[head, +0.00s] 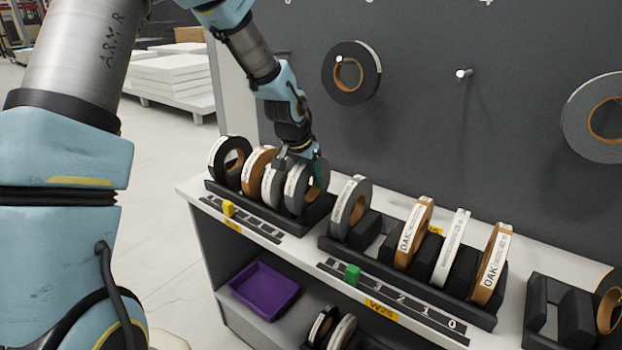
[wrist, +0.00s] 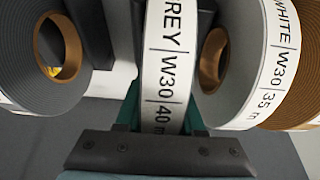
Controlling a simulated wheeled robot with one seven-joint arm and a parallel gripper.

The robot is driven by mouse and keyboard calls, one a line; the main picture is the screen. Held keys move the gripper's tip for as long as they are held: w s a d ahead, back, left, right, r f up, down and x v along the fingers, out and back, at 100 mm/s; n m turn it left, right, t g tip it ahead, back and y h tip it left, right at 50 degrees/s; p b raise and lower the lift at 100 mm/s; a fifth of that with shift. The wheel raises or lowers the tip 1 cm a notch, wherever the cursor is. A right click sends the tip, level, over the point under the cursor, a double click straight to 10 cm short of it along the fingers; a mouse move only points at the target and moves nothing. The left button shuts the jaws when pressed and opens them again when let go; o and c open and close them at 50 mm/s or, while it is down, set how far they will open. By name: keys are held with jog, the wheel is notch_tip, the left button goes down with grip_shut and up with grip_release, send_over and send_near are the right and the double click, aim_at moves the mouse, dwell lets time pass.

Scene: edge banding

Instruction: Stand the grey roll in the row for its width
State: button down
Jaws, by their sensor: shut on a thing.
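My gripper (head: 303,163) is shut on the grey roll (head: 292,190), its green fingers on either side of it. In the wrist view my gripper (wrist: 161,120) grips the grey roll (wrist: 168,60), whose label reads GREY, W30, 40 m. The roll is upright at the right end of the left rack (head: 319,212), beside a white roll (head: 269,184) labelled W30. Whether it rests fully on the rack floor I cannot tell.
An oak roll (head: 256,166) and a black roll (head: 222,157) stand further left in that row. The middle rack (head: 485,317), above a W25 label (head: 381,309), holds a grey roll (head: 346,207), oak rolls and a white one. A purple bin (head: 264,289) sits below.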

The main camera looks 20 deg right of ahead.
jog(key=shift+f, duration=0.35)
jog(key=shift+f, duration=0.1)
jog(key=shift+f, duration=0.3)
jog(key=c, duration=0.5)
grip_release()
jog(key=shift+r, duration=0.1)
